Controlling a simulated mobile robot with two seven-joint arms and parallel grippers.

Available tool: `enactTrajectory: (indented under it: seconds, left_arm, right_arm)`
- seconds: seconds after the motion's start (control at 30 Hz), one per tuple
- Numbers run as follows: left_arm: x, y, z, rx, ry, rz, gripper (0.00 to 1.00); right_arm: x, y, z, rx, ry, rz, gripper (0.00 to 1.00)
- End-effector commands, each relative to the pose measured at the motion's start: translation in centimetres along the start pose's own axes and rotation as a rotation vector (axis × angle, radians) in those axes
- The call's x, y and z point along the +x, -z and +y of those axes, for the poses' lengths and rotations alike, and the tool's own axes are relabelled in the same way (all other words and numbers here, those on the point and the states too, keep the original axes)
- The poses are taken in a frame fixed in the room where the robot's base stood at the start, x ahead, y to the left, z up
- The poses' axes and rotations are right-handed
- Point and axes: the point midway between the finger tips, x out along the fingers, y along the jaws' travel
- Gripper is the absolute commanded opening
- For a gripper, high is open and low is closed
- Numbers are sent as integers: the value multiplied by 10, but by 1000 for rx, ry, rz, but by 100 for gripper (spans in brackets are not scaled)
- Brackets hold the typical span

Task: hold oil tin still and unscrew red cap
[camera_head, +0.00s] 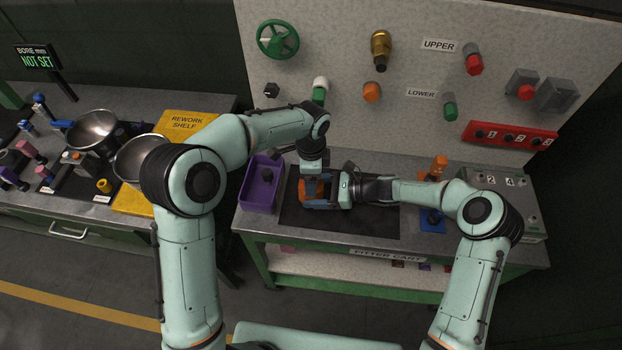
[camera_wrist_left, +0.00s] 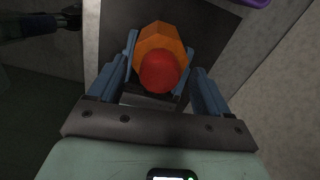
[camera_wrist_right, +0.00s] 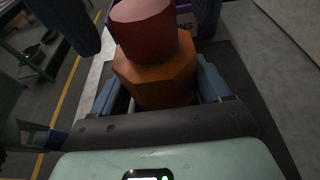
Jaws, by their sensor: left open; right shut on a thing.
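The orange faceted oil tin (camera_wrist_right: 157,78) stands upright on the dark mat (camera_head: 345,219) on the bench, with the red cap (camera_wrist_right: 146,30) on its top. My right gripper (camera_head: 325,190) is shut on the tin's body from the side, seen also in the right wrist view (camera_wrist_right: 160,90). My left gripper (camera_head: 312,172) points down from above the tin. In the left wrist view its open fingers (camera_wrist_left: 162,92) lie on either side of the red cap (camera_wrist_left: 159,72), with gaps between. In the head view the left gripper hides the cap and part of the tin.
A purple bin (camera_head: 261,190) stands close to the left of the tin. A blue block with an orange fitting (camera_head: 433,217) and a grey numbered box (camera_head: 510,195) lie to the right. The pegboard wall (camera_head: 420,70) with valves and knobs rises behind. The mat's front is clear.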

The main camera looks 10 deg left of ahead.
Motion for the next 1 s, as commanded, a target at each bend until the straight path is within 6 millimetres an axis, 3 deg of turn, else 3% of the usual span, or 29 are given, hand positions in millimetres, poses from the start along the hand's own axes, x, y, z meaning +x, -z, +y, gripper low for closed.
enactTrajectory:
  seconds: [0.07, 0.3, 0.47, 1.0]
  left_arm:
    - [0, 0, 0, -1, 0, 0, 78]
    - [0, 0, 0, -3, 0, 0, 9]
    - [0, 1, 0, -61, 0, 0, 9]
    - [-1, 1, 0, -924, 0, 1, 9]
  right_arm:
    - [0, 0, 0, 0, 0, -1, 22]
    - [0, 0, 0, 0, 0, -1, 22]
    - [0, 0, 0, 0, 0, -1, 22]
    - [0, 0, 0, 0, 0, -1, 22]
